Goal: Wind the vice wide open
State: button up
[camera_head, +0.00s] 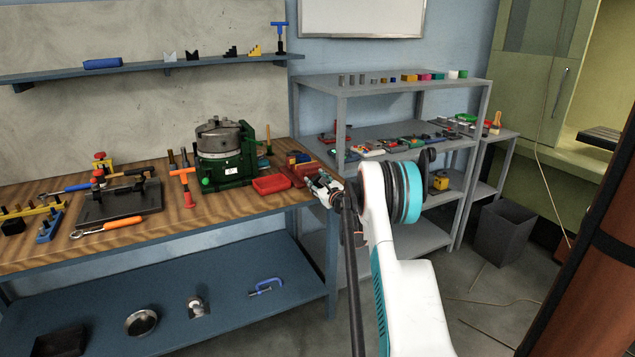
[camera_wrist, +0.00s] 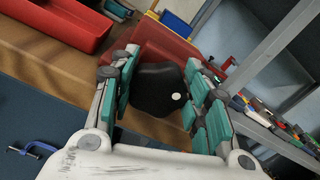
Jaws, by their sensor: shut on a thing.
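The red vice (camera_head: 300,170) sits at the right end of the wooden workbench, partly hidden by my gripper in the head view. In the wrist view its red body (camera_wrist: 168,48) lies beyond a rounded black hand knob (camera_wrist: 158,86) with a white dot near its edge. My gripper (camera_wrist: 162,100) has its grey and teal fingers on either side of the knob and is shut on it. In the head view my gripper (camera_head: 326,187) is at the bench's right front corner. The opening between the vice jaws cannot be made out.
A red tray (camera_head: 271,184) lies just left of the vice and shows in the wrist view (camera_wrist: 62,22). A green machine (camera_head: 224,168) stands behind it. A grey shelf rack (camera_head: 340,105) rises to the right. A blue clamp (camera_head: 267,286) lies on the lower shelf.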

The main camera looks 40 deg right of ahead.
jog(key=shift+n, duration=0.6)
jog(key=o, duration=1.1)
jog(key=s, duration=0.4)
jog(key=s+a, duration=0.1)
jog(key=s, duration=0.2)
jog(key=s+a, duration=0.1)
jog(key=s, duration=0.3)
jog(key=shift+s+a, duration=0.25)
jog(key=shift+s, duration=0.1)
